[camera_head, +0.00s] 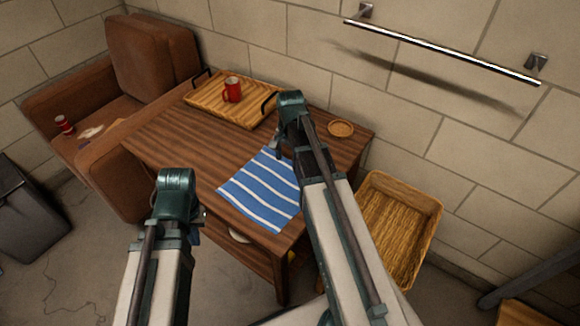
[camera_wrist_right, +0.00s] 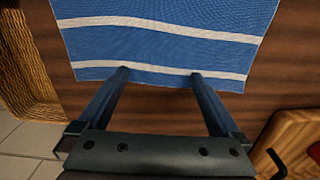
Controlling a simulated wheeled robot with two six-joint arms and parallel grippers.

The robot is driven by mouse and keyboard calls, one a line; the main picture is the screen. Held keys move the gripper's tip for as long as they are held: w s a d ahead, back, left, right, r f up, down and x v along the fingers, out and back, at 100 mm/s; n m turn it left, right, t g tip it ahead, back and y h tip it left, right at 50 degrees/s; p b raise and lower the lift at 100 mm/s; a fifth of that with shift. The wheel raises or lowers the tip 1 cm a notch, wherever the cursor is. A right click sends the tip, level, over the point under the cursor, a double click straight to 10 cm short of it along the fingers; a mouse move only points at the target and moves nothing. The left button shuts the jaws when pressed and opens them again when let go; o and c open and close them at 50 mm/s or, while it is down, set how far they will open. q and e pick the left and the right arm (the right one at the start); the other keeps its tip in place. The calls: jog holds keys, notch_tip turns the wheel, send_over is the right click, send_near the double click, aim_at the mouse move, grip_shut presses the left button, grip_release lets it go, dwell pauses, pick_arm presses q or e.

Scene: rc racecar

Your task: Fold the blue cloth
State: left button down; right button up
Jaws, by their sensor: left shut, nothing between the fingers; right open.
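The blue cloth (camera_head: 262,190) with white stripes lies flat on the wooden table (camera_head: 160,143), near its front right corner. Part of it is hidden behind my right arm in the head view. In the right wrist view the cloth (camera_wrist_right: 165,50) fills the top middle, with one edge near the fingers. My right gripper (camera_wrist_right: 158,73) is open, its two fingertips apart over the cloth's edge stripe; I cannot tell if they touch it. My left gripper (camera_head: 196,222) is left of the cloth, in front of the table, and holds nothing; its fingers are mostly hidden.
A wooden tray (camera_head: 207,103) with a red mug (camera_head: 232,90) stands at the back of the table. A small round dish (camera_head: 341,129) is at the back right. A wicker basket (camera_head: 425,200) stands right of the table. A brown armchair (camera_head: 150,60) is at the left.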

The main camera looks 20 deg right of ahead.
jog(key=shift+c, duration=0.3)
grip_shut()
dwell(0.6)
